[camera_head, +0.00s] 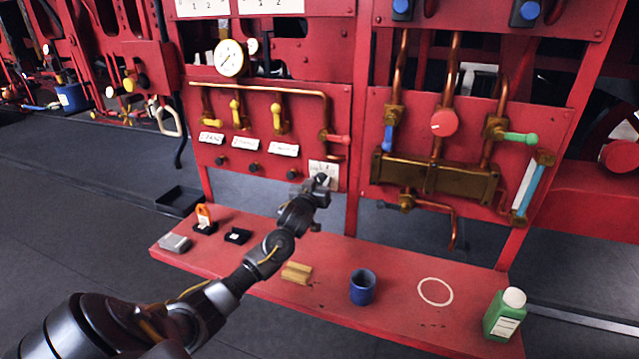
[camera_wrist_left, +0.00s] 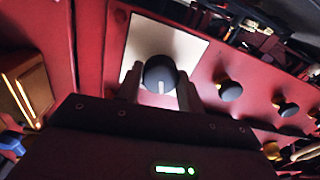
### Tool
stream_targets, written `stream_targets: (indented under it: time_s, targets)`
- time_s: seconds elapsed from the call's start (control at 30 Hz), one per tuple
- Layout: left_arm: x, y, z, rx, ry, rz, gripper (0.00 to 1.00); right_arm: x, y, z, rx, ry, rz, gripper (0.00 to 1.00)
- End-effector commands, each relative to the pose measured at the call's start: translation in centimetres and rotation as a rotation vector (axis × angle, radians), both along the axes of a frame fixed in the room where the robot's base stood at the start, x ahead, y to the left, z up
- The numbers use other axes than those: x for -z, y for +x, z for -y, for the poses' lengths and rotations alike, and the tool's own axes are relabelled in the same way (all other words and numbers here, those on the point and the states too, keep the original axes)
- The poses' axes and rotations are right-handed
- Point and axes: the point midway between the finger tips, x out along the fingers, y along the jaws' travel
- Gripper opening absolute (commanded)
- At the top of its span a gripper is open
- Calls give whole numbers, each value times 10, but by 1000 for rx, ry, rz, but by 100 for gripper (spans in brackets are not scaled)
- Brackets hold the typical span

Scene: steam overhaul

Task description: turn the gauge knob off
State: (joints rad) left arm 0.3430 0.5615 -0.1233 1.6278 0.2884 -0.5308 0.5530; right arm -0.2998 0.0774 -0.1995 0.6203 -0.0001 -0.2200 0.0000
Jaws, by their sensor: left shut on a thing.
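The gauge knob (camera_wrist_left: 160,74) is a round black knob with a pale pointer line, set on a white plate (camera_wrist_left: 184,48) on the red panel. In the left wrist view it sits between the two fingers of my left gripper (camera_wrist_left: 160,92), which is shut on it. In the head view my left gripper (camera_head: 322,184) reaches the white plate (camera_head: 330,168) at the panel's lower right and mostly hides the knob. The round white gauge (camera_head: 229,58) is higher up on the same panel. My right gripper is not in view.
Several small dark knobs (camera_head: 254,168) line the panel to the left. A red-handled valve (camera_head: 338,139) is just above the plate. Copper pipes and a brass block (camera_head: 436,178) are to the right. The red shelf (camera_head: 330,255) below holds a blue cup (camera_head: 362,287) and green bottle (camera_head: 503,316).

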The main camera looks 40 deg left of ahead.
Motion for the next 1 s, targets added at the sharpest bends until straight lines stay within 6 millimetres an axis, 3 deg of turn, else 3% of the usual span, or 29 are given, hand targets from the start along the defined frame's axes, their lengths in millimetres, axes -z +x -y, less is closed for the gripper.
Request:
stream_targets:
  time_s: [1.0]
  targets:
    - [-1, 0, -1, -1, -609, 212, 15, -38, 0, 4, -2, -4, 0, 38]
